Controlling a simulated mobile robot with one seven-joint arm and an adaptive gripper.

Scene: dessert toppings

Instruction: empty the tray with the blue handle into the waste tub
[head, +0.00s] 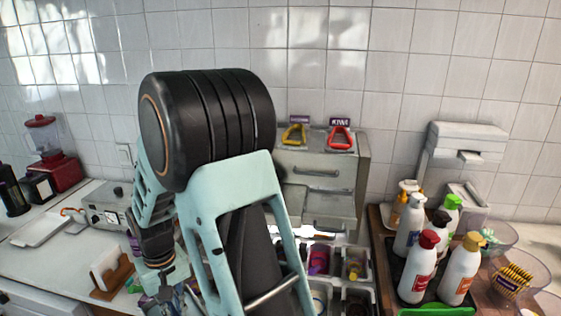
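I do not see a tray with a blue handle; my arm covers the middle of the head view. A yellow handle (293,134) and a red handle (341,136) stand on top of the grey drawer unit (318,171), with small labels behind them. I cannot pick out the waste tub. My gripper (165,291) is at the lower left of the arm, low over the counter. It is small and cluttered in the view, so its fingers and anything between them cannot be told.
Several sauce bottles (424,265) stand on the right. Small compartments with toppings (319,260) lie below the drawers. On the left counter are a flat white tray (42,229), a grey appliance (108,207), a wooden stand (113,277) and a red blender (50,150).

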